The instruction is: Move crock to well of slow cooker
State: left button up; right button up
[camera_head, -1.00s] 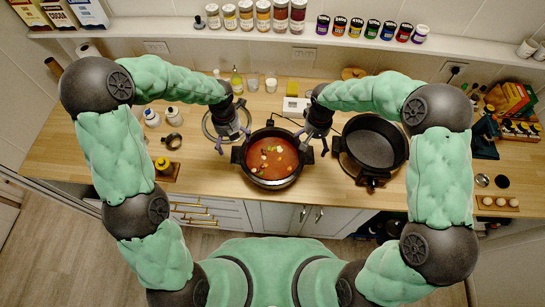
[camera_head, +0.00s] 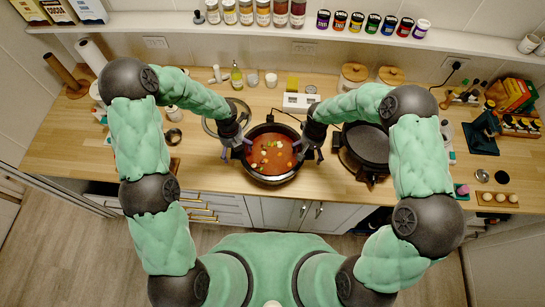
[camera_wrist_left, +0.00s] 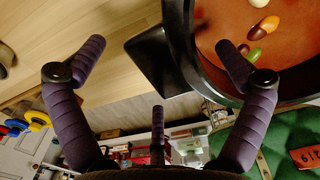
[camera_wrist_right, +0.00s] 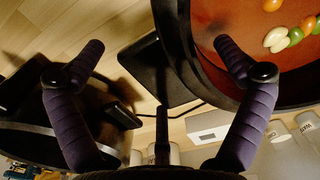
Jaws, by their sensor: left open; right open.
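The crock (camera_head: 272,180) is a round black pot of red soup with floating vegetable pieces. It sits on the wooden counter in the middle of the head view. The slow cooker (camera_head: 347,163) stands to its right, its dark well partly hidden behind my right arm. My left gripper (camera_head: 236,152) is open at the crock's left side; in the left wrist view a black handle (camera_wrist_left: 160,65) lies between its spread fingers. My right gripper (camera_head: 311,150) is open at the right side, with the other handle (camera_wrist_right: 147,68) between its fingers. Contact with the handles cannot be told.
A glass lid (camera_head: 209,126) lies behind my left gripper. A white box (camera_head: 299,102) and bottles stand behind the crock. The counter in front of the crock is clear.

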pick_arm(q)
jog(key=shift+f, duration=0.35)
pick_arm(e)
jog(key=shift+f, duration=0.4)
pick_arm(q)
jog(key=c, duration=1.7)
pick_arm(e)
jog(key=c, duration=1.7)
jog(key=shift+r, duration=0.1)
pick_arm(q)
jog(key=shift+r, duration=0.15)
pick_arm(e)
jog(key=shift+w+r, duration=0.1)
